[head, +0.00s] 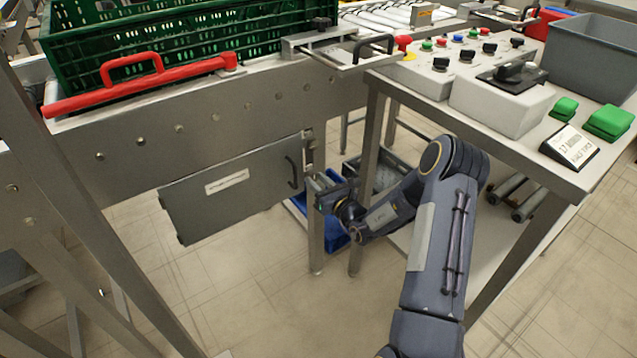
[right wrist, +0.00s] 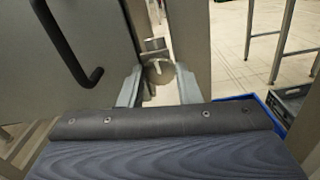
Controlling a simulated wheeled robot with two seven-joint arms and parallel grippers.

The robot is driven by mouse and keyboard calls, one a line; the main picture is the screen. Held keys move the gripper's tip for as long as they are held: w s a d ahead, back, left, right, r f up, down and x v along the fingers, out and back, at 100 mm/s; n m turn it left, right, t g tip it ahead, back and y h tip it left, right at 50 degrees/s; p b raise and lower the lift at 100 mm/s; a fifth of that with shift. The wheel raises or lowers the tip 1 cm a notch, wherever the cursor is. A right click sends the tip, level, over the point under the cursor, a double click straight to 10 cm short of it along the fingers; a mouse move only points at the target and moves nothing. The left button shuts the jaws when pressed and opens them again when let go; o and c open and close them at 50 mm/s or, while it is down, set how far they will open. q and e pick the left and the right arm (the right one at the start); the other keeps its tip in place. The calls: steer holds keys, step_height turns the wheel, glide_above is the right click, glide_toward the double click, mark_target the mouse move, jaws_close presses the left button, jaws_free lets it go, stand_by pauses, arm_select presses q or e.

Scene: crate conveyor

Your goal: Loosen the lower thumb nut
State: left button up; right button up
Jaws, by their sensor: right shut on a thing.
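The lower thumb nut (right wrist: 159,73) is a round metal piece between my right fingertips in the right wrist view. My right gripper (right wrist: 158,84) is shut on it, with a pale finger on each side. In the head view my right gripper (head: 315,181) is at the right end of the grey hinged panel (head: 230,190), beside the frame leg. The gripper hides the nut there. A short metal cylinder (right wrist: 152,45) shows just beyond the nut in the right wrist view. My left gripper is not in view.
The panel's dark handle (head: 291,171) is close left of my right gripper. A control table (head: 490,120) stands right, above my forearm. A blue bin (head: 318,222) and a grey crate (head: 380,178) sit below and behind. A green crate (head: 180,35) is above.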

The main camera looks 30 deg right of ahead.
steer(key=n+b, duration=0.1)
steer(key=n, duration=0.3)
steer(key=shift+f+n+b, duration=0.1)
steer(key=shift+n+b, duration=0.3)
steer(key=n+b, duration=0.2)
steer(key=n, duration=0.1)
steer(key=shift+f+n, duration=0.1)
steer(key=shift+n, duration=0.3)
steer(key=n+b, duration=0.8)
steer(key=shift+n, duration=0.3)
steer(key=o, duration=1)
steer(key=shift+c, duration=0.2)
steer(key=shift+r, duration=0.2)
steer(key=shift+s, duration=0.1)
